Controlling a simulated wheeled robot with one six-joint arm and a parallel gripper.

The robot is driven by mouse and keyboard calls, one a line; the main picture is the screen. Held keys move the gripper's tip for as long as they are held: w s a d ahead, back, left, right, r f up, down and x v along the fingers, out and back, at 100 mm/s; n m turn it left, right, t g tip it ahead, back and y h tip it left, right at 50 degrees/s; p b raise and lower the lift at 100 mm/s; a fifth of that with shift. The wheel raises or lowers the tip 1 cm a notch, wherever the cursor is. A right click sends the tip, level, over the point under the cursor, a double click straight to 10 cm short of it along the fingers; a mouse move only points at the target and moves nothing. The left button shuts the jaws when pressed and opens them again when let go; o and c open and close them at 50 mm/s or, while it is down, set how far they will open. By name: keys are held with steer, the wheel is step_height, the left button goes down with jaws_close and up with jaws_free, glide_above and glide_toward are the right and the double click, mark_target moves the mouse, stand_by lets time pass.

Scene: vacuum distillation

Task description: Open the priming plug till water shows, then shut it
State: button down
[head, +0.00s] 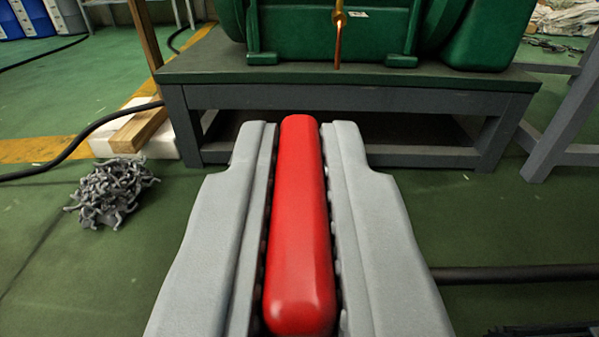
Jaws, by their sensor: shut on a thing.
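My gripper (300,128) reaches forward from the bottom of the view, with its two grey fingers shut on a long red bar with rounded ends (301,220). The bar lies lengthwise between the fingers, and I cannot tell what it belongs to. Beyond it, a green machine body (290,30) stands on a bench. A small brass fitting (340,18) sits on its front, with a thin copper-coloured tube (338,50) below. I cannot tell whether this fitting is the priming plug. No water is visible. My gripper is apart from the machine.
The grey bench (350,97) has an open space under its top. A wooden block (137,130) on a white slab, a black hose (60,165) and a tangled grey heap (112,192) lie at left. A dark pipe (515,274) lies at right. Green floor is clear at lower left.

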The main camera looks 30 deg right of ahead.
steer(key=shift+y, duration=0.3)
steer(key=n+t+y, duration=0.2)
steer(key=n+y, duration=0.2)
steer(key=y, duration=0.1)
steer(key=shift+d, duration=0.15)
steer(key=n+y, duration=0.2)
steer(key=y, duration=0.2)
steer(key=n+y, duration=0.3)
steer(key=y, duration=0.1)
steer(key=n+g+y, duration=0.1)
steer(key=n+y, duration=0.1)
steer(key=y, duration=0.1)
steer(key=n+g+y, duration=0.2)
steer(key=n+y, duration=0.1)
steer(key=y, duration=0.1)
steer(key=shift+n+g+y, duration=1.6)
steer(key=shift+g+y, duration=0.2)
steer(key=shift+g, duration=0.3)
steer(key=c, duration=1.5)
jaws_free()
